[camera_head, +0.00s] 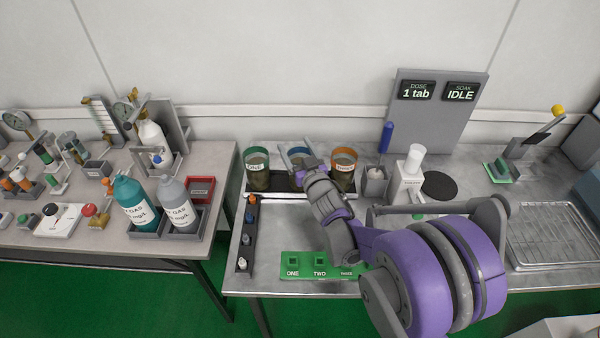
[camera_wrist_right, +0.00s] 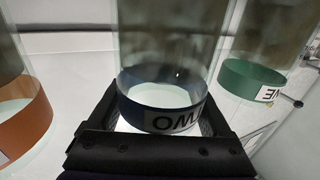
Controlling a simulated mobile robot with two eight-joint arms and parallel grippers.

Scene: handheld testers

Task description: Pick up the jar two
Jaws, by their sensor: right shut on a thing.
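Jar two (camera_head: 296,179) is a clear jar with a blue band, standing in the middle of the row between a green-banded jar (camera_head: 257,176) and an orange-banded jar (camera_head: 344,176). My right gripper (camera_head: 304,165) reaches over it from the front and hides much of it. In the right wrist view, my right gripper (camera_wrist_right: 160,108) has its fingers on both sides of jar two (camera_wrist_right: 168,50), shut on it near the blue band and its TWO label. I cannot tell whether the jar is clear of the surface. My left gripper is out of view.
The green-banded jar (camera_wrist_right: 252,75) and orange-banded jar (camera_wrist_right: 22,118) flank it closely. A green plate (camera_head: 300,265) marked ONE, TWO, THREE lies in front, partly under my arm. A dark strip with small bottles (camera_head: 247,240) is at left. A display panel (camera_head: 438,110) stands behind right.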

